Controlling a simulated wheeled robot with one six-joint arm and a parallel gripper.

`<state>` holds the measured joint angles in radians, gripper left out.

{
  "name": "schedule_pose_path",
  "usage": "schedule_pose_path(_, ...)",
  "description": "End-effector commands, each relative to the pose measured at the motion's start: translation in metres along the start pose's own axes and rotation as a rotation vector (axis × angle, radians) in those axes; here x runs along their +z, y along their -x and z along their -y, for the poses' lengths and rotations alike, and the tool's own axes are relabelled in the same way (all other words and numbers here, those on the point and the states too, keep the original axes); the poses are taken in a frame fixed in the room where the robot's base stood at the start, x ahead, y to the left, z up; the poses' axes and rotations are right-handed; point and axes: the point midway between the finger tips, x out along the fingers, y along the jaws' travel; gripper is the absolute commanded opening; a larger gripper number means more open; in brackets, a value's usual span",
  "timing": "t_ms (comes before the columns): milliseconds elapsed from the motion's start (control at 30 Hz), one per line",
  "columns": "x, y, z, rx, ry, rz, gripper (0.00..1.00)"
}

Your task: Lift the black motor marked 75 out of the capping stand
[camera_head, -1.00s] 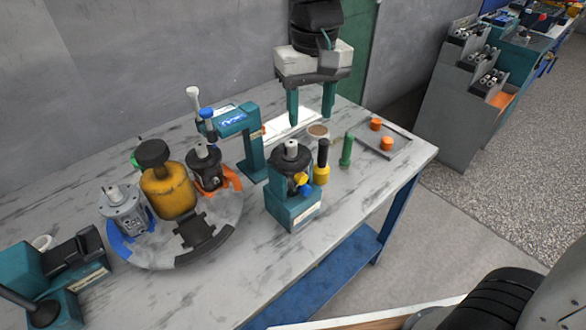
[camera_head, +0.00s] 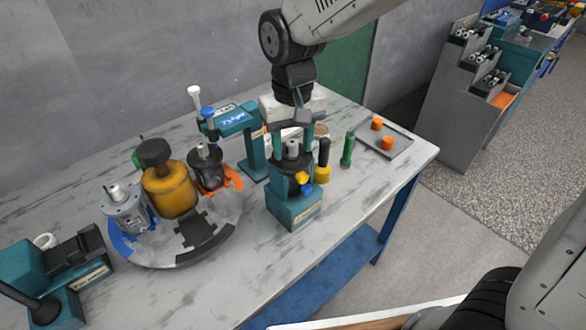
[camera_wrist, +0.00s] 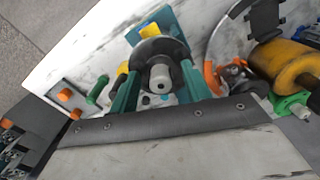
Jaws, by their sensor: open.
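The black motor (camera_head: 293,168) sits upright in the teal capping stand (camera_head: 295,207), with a yellow cap and a blue cap on its front side. I cannot read the number on it. My gripper (camera_head: 292,153) points down over the motor, its teal fingers open on either side of the motor's top. In the wrist view the motor (camera_wrist: 158,55) and its light shaft lie between the two fingers of my gripper (camera_wrist: 156,92). I cannot tell whether the fingers touch it. The stand (camera_wrist: 170,22) shows behind the motor there.
A round turntable (camera_head: 225,240) at left carries a grey motor (camera_head: 125,215), a yellow cylinder (camera_head: 170,193) and another black motor (camera_head: 206,167). A teal post device (camera_head: 250,145) stands just left of my gripper. Black-yellow (camera_head: 323,162) and green (camera_head: 348,150) handles stand right, near a tray (camera_head: 395,147) with orange caps.

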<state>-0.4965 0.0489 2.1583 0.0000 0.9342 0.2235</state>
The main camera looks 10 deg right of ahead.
Motion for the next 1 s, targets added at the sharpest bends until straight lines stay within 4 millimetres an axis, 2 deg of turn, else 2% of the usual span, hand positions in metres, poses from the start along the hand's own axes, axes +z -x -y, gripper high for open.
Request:
schedule_pose_path(67,0.0,0.0002,0.0,0.0,0.0,0.0,0.45)
schedule_pose_path(200,-0.0001,0.0004,0.0,0.0,0.0,0.0,0.06)
schedule_pose_path(233,0.0,0.0004,0.0,0.0,0.0,0.0,0.0)
schedule_pose_path(1000,-0.0001,0.0007,-0.0002,0.0,0.0,0.0,0.0)
